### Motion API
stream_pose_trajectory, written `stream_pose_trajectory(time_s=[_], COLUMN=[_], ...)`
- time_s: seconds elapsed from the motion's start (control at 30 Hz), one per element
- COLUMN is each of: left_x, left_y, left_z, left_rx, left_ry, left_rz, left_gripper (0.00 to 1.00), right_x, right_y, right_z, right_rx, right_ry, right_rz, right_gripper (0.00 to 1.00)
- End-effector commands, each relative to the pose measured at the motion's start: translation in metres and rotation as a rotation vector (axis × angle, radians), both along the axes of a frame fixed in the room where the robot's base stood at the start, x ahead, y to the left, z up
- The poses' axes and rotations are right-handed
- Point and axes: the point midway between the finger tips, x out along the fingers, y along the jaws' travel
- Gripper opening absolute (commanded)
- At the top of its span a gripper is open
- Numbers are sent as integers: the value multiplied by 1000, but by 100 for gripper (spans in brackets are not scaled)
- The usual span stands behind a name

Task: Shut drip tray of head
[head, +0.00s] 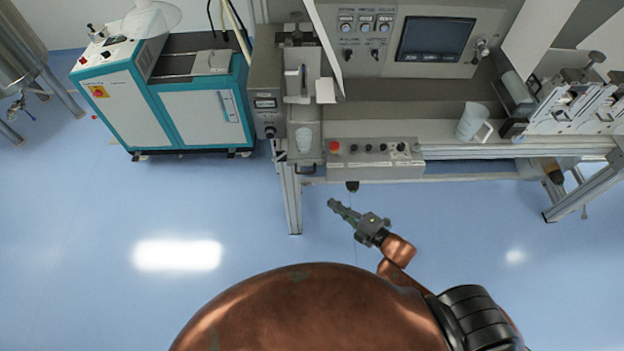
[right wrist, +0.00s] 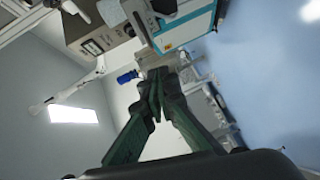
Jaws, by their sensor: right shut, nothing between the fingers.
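A narrow grey tray with a dark handle, which looks like the drip tray (head: 306,159), juts out towards me under the head (head: 300,75) of the machine in the head view. A white cup-like part shows above it. My right gripper (head: 333,204) is below and slightly right of the tray's handle in the picture, apart from it, pointing up and left. Its fingers are together and empty. In the right wrist view the fingers (right wrist: 157,76) point towards the machine, and I cannot clearly make out the tray there. My left gripper is not in view.
A control box (head: 374,159) with a red button is right of the tray. A grey box (head: 265,97) stands left of it, above a machine leg (head: 292,205). A teal and white cabinet (head: 165,95) is further left. The blue floor in front is clear.

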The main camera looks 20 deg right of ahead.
Motion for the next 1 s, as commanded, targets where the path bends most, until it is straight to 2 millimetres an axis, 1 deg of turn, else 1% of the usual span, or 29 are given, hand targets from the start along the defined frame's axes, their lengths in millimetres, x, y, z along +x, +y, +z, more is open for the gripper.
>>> stream_pose_trajectory(time_s=[0.03,0.1,0.17,0.27,0.63,0.67,0.7,0.8,1.0], left_x=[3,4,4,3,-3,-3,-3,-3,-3], left_y=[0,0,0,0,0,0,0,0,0], left_z=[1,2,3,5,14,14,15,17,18], left_rx=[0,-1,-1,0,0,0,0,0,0], left_ry=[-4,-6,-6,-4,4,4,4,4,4], left_rz=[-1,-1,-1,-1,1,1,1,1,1], left_gripper=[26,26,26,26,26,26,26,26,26], right_x=[-1,2,7,20,85,89,96,108,121], right_y=[5,9,12,20,56,57,53,49,45], right_z=[10,15,16,14,4,2,1,-3,-6], right_rx=[-5,-9,-10,-8,-7,-8,-13,-11,-9], right_ry=[-18,-33,-35,-34,-34,-33,-33,-32,-31], right_rz=[13,21,22,22,20,20,20,20,19], right_gripper=[0,0,0,0,0,0,0,0,0])
